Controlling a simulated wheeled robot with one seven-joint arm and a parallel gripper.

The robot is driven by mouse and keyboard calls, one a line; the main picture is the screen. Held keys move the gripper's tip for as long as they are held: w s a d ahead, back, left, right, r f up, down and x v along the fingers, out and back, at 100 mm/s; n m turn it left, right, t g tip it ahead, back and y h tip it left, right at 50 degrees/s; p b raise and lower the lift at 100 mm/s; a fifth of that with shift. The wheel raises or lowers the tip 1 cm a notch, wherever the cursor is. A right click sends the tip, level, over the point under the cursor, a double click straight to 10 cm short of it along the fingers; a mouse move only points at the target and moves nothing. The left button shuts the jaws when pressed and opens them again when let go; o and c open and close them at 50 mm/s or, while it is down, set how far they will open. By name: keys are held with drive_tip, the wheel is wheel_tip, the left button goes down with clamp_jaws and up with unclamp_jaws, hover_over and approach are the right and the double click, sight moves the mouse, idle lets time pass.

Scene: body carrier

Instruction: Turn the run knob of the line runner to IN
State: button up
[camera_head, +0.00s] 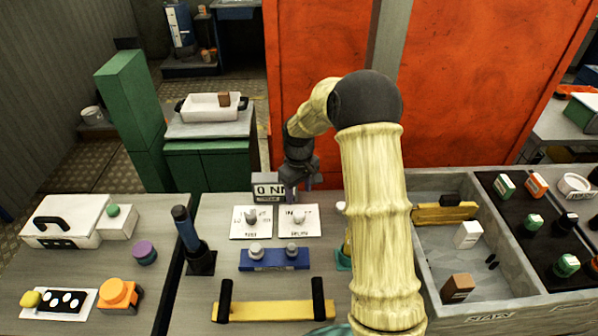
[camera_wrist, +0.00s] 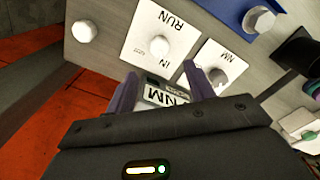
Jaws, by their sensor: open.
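The run plate (camera_head: 313,228) is white, lies on the middle bench and carries a small grey knob (camera_head: 299,215). In the wrist view the run plate (camera_wrist: 140,38) reads RUN and IN, and its knob (camera_wrist: 159,46) stands near its middle. I cannot tell which way the knob points. A second white plate (camera_head: 237,230) marked NM sits beside it with its own knob (camera_wrist: 217,77). My gripper (camera_head: 294,188) is open and empty, just behind and above the plates. In the wrist view its fingers (camera_wrist: 160,84) are apart from the run knob, with the NM display between them.
The NM display (camera_head: 272,189) stands behind the plates. A blue block with two knobs (camera_head: 275,261) and a yellow bar (camera_head: 276,311) lie in front. A dark upright lever (camera_head: 187,232) stands left. A grey tray (camera_head: 420,262) with loose blocks is right. A white button (camera_wrist: 85,31) shows near the run plate.

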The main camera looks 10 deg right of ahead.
wheel_tip(320, 180, up, 8)
drive_tip(key=shift+b, duration=0.35)
drive_tip(key=s+m+t, duration=0.2)
drive_tip(key=s+m, duration=0.4)
drive_tip(key=s, duration=1.7)
drive_tip(key=shift+s+f+t, duration=0.15)
drive_tip(key=shift+f+t, duration=0.15)
drive_tip(key=shift+f, duration=0.15)
